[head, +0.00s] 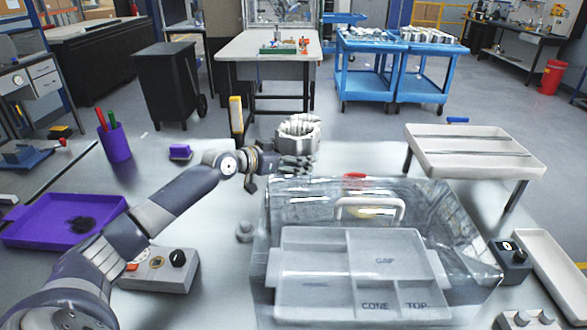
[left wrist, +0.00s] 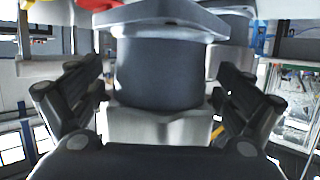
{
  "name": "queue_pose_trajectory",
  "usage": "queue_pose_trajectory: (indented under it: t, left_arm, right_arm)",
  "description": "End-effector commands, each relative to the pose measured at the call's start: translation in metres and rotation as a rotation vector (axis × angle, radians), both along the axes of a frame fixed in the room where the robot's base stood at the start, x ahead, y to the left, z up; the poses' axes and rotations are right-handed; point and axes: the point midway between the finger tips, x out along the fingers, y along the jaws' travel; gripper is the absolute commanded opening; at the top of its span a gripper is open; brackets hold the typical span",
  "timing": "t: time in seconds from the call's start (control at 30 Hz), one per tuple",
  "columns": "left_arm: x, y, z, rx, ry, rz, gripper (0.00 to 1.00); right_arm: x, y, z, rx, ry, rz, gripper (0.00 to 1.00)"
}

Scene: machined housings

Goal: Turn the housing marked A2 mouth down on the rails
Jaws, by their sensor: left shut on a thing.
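A grey, ribbed round housing (head: 298,128) is above the far middle of the table in the head view. Its top looks open, so its mouth seems to face up; no A2 mark can be read. My left gripper (head: 294,160) is at its lower part. In the left wrist view, the two fingers stand on either side of a dark grey round body with a wide flange (left wrist: 160,75), and the gripper is shut on it. Two thin rails (head: 470,137) run along a raised white tray (head: 425,166) at the right. My right gripper is not in view.
A clear bin (head: 470,235) with a white compartment tray (head: 315,262) fills the front middle. A purple tray (head: 35,238), a purple pen cup (head: 116,145) and a knob box (head: 158,272) are at the left. A long white tray (head: 550,265) lies at the right edge.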

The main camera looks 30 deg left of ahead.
Motion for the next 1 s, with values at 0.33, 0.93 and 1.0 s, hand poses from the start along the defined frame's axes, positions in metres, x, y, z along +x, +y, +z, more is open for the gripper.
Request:
queue_pose_trajectory:
  t: [0.33, 0.93, 1.0]
  left_arm:
    - [0.001, 0.000, 0.048, -0.001, -0.011, 0.002, 0.38]
    - [0.001, 0.001, 0.091, -0.001, -0.011, 0.002, 0.38]
    - [0.001, 0.001, 0.096, -0.001, -0.011, 0.002, 0.38]
  right_arm:
    - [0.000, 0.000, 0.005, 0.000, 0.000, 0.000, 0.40]
    - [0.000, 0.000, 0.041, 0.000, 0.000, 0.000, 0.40]
    - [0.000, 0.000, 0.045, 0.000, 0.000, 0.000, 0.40]
